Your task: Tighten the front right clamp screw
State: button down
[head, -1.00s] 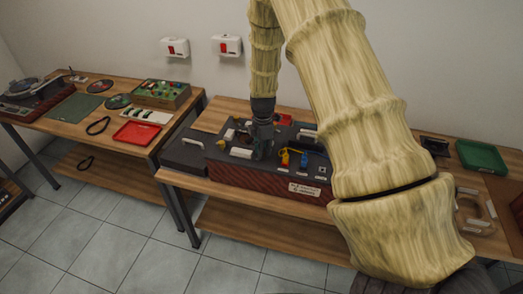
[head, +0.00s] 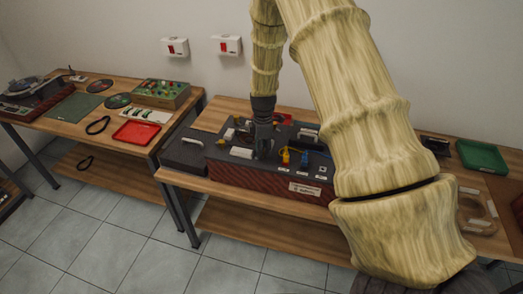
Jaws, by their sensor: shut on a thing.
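My gripper (head: 264,144) points down over the top of a dark hi-fi unit (head: 225,175) with a reddish front, on the middle table. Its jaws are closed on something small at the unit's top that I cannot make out. The clamp screws are too small to tell apart, and the gripper hides the spot under it. A white block (head: 241,152) lies just left of the gripper. Blue and yellow parts (head: 286,157) stand just to its right on the unit. A pale label (head: 305,188) is on the front face.
A dark lid-like panel (head: 184,153) lies left of the unit. The left table holds a turntable (head: 30,98), a red tray (head: 136,132) and a green-topped box (head: 161,93). A green tray (head: 481,155) is at the far right. My arm covers the table right of the unit.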

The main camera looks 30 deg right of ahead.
jog(key=m+b, duration=0.1)
jog(key=m, duration=0.4)
jog(key=shift+d+m, duration=0.15)
jog(key=shift+m, duration=0.15)
jog(key=m, duration=0.9)
jog(key=shift+b, duration=0.4)
jog(key=m, duration=0.4)
jog(key=shift+m, duration=0.4)
jog(key=c, duration=1.3)
grip_release()
jog(key=shift+s, duration=0.15)
jog(key=shift+o, duration=0.2)
jog(key=shift+r, duration=0.1)
